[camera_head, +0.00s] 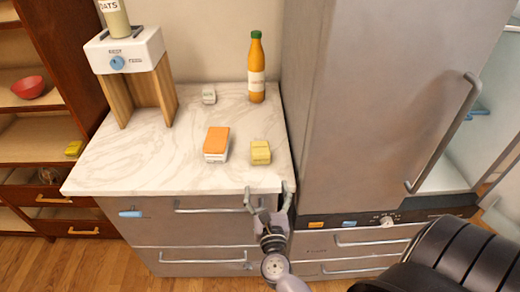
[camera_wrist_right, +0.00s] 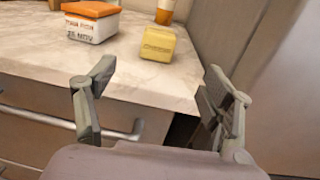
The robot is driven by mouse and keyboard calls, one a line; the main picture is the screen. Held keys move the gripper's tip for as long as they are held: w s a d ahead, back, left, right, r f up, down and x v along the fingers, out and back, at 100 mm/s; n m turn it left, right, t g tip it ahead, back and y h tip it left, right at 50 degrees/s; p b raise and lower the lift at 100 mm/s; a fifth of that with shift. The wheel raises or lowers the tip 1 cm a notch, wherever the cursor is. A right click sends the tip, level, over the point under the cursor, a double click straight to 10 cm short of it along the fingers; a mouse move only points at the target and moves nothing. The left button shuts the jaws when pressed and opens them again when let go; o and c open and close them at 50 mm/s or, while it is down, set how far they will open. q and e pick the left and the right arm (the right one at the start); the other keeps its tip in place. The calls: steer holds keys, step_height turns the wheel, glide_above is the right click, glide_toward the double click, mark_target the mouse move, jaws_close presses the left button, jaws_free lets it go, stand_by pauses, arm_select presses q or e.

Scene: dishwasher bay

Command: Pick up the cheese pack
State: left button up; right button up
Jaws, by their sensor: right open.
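The cheese pack looks to be the small yellow block (camera_head: 260,152) near the front right of the marble counter. In the right wrist view the yellow block (camera_wrist_right: 158,44) stands beyond my fingertips, with lettering on its front that is too small to read surely. My right gripper (camera_head: 268,192) is open and empty at the counter's front edge, in front of the block and apart from it. Its two spread fingers (camera_wrist_right: 163,80) show in the right wrist view. My left gripper is not in view.
An orange-topped white box (camera_head: 216,144) stands left of the yellow block. A dispenser (camera_head: 124,52) stands at the left. A tall fridge (camera_head: 380,90) bounds the counter (camera_head: 125,165) on the right.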

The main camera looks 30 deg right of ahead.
mark_target(261, 155)
steer(key=p+x, duration=0.1)
steer(key=x, duration=0.9)
steer(key=shift+w, duration=0.25)
steer(key=shift+x, duration=0.8)
steer(key=x, duration=0.4)
steer(key=shift+w+d+r, duration=0.2)
steer(key=shift+w+d, duration=0.05)
steer(key=shift+d, duration=0.05)
steer(key=shift+s+a+r, duration=0.1)
steer(key=shift+c, duration=0.5)
steer(key=c, duration=1.3)
